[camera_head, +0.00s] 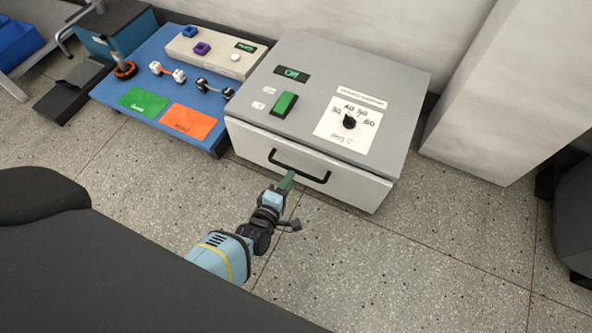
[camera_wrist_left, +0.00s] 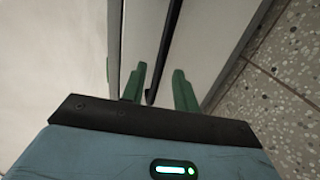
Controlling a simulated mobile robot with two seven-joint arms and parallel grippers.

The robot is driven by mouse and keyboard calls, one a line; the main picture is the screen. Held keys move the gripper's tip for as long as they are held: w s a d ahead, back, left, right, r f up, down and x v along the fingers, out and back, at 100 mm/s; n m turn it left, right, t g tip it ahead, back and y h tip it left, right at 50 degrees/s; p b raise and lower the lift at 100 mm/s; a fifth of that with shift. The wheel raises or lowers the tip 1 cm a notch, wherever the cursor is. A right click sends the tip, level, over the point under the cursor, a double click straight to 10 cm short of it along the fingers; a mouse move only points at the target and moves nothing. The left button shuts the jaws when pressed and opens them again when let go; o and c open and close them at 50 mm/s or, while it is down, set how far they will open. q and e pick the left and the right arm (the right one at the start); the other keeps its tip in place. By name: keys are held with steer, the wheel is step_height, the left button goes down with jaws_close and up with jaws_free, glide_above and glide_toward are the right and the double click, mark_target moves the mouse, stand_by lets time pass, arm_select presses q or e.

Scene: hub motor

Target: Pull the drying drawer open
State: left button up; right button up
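The drying drawer (camera_head: 340,187) is the pale front panel at the bottom of the grey drying unit (camera_head: 335,75). I cannot tell whether it stands fully closed. Its black bar handle (camera_head: 318,180) runs across the front. My left gripper (camera_head: 288,180) is at the left part of the handle. In the left wrist view the open green fingers (camera_wrist_left: 160,75) stand on either side of the handle bar (camera_wrist_left: 165,45), with a gap at least on the right finger's side. My right gripper is not in view.
A blue workbench (camera_head: 150,65) with a green mat (camera_head: 144,102), an orange mat (camera_head: 188,121) and small parts stands left of the unit. A white block or wall (camera_head: 500,100) stands to the right. The speckled floor (camera_head: 400,260) in front of the drawer is clear beside my arm.

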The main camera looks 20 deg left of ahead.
mark_target(295, 170)
arm_select(q)
steer(key=b+x, duration=0.2)
steer(key=x, duration=0.3)
steer(key=shift+f, duration=0.1)
steer(key=shift+w, duration=0.2)
steer(key=shift+c, duration=0.3)
jaws_close()
